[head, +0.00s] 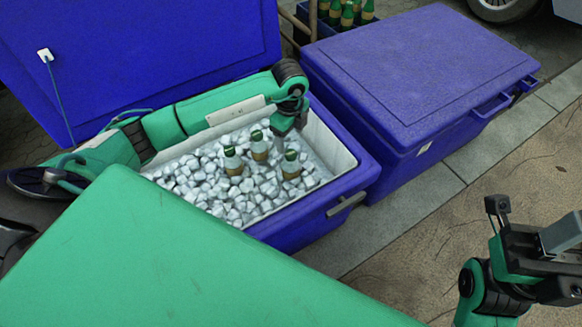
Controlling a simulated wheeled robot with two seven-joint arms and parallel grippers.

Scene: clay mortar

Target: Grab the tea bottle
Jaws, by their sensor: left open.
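Three tea bottles with green caps and tan labels stand in the ice of an open blue cooler (299,218): the left bottle (233,163), the back middle bottle (259,148) and the right bottle (290,166). Their lower parts are sunk in the ice. My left gripper (290,130) is open and points down just above the right bottle, with its fingers close over the cap. Whether it touches the cap is unclear. My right gripper (562,240) is at the right edge, partly cut off, away from the cooler; its fingers are not clear.
White ice (200,185) fills the open cooler; its blue lid (150,40) is raised behind. A closed blue cooler (420,70) stands to the right. A crate of green bottles (345,14) is at the back. The pavement (400,235) between the open cooler and my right arm is clear.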

